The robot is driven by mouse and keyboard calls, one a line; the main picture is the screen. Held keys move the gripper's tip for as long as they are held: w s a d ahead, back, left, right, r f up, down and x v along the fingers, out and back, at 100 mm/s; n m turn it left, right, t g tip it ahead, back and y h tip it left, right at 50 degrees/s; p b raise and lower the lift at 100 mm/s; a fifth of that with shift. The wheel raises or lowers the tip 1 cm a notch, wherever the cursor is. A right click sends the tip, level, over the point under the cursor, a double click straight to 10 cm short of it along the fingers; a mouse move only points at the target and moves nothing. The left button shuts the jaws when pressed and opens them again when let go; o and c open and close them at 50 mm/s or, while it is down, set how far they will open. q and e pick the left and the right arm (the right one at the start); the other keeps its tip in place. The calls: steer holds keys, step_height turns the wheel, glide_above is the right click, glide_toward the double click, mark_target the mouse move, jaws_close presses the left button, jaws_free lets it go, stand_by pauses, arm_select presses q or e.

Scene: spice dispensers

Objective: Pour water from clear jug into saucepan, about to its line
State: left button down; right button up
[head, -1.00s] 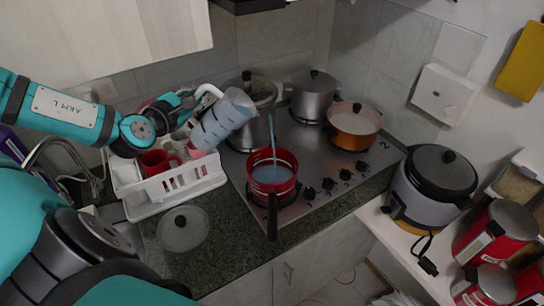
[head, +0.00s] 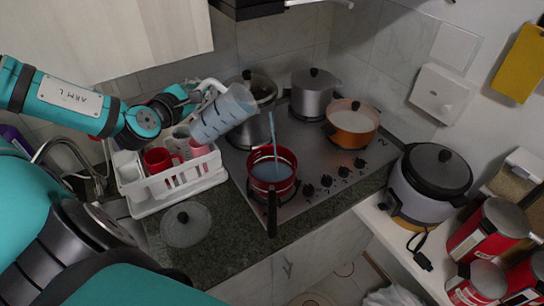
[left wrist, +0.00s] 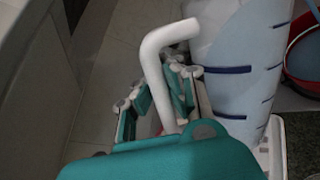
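The clear jug (head: 224,113), with blue marks and a white handle (head: 212,84), is held tilted in the air, mouth toward the right. A thin blue stream (head: 272,128) falls beside its lip into the red saucepan (head: 284,191) on the front-left of the hob. Bluish water lies in the saucepan; I cannot make out its line. My left gripper (head: 197,97) is shut on the jug's handle. In the left wrist view its fingers (left wrist: 160,95) are around the white handle, beside the jug (left wrist: 238,65). My right gripper is not in view.
A white dish rack (head: 180,187) with red mugs stands below the jug. A glass lid (head: 185,225) lies on the counter. A rice cooker (head: 432,185) is at right.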

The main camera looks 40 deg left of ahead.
arm_select(q)
steer(key=shift+w+d+r+m+p, duration=0.2)
steer(key=shift+r+m+p, duration=0.3)
steer(key=shift+r+p, duration=0.3)
stand_by(0.8)
steer(key=shift+w+d+r+m+g, duration=0.1)
steer(key=shift+w+d+m+g, duration=0.2)
steer(key=shift+d, duration=0.1)
stand_by(0.6)
steer(key=shift+s+a+y, duration=0.1)
steer(key=shift+y, duration=0.2)
stand_by(0.6)
steer(key=shift+w+d+m, duration=0.2)
steer(key=shift+d+m, duration=0.1)
steer(key=shift+s+a, duration=0.1)
steer(key=shift+a, duration=0.05)
steer(key=shift+p, duration=0.3)
